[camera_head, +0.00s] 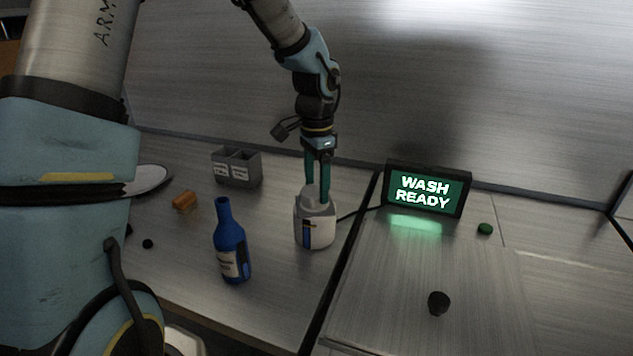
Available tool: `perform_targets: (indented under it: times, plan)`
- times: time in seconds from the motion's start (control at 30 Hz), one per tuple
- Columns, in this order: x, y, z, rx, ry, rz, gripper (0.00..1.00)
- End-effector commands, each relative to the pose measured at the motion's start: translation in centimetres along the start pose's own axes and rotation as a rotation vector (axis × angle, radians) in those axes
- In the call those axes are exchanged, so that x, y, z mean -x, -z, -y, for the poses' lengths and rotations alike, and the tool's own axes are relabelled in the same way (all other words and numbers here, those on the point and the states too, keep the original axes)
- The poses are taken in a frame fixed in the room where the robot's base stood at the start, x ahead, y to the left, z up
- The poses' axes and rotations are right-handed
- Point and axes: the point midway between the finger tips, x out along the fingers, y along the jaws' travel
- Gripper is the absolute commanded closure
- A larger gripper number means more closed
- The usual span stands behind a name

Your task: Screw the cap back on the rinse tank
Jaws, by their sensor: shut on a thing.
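The rinse tank (316,233) is a squat white container with a dark and blue stripe on its front, standing upright on the left table. My gripper (318,198) points straight down over it, its two teal fingers at the tank's top. The fingers are shut on a pale grey cap (311,194) at the tank's neck. The fingers partly hide the cap, and I cannot tell whether its thread is engaged.
A blue bottle (231,245) stands close left of the tank. A grey two-compartment box (237,167), an orange block (184,201) and a lit "WASH READY" display (427,191) stand around. A dark knob-like piece (438,303) and a green piece (485,229) lie right.

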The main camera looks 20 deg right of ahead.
Motion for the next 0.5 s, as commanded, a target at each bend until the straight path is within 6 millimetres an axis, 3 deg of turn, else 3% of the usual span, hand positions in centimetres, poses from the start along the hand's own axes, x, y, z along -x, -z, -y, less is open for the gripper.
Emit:
perform_targets:
  times: [0.5]
  plan:
    - [0.44, 0.05, -0.06, -0.286, 0.003, -0.002, 0.78]
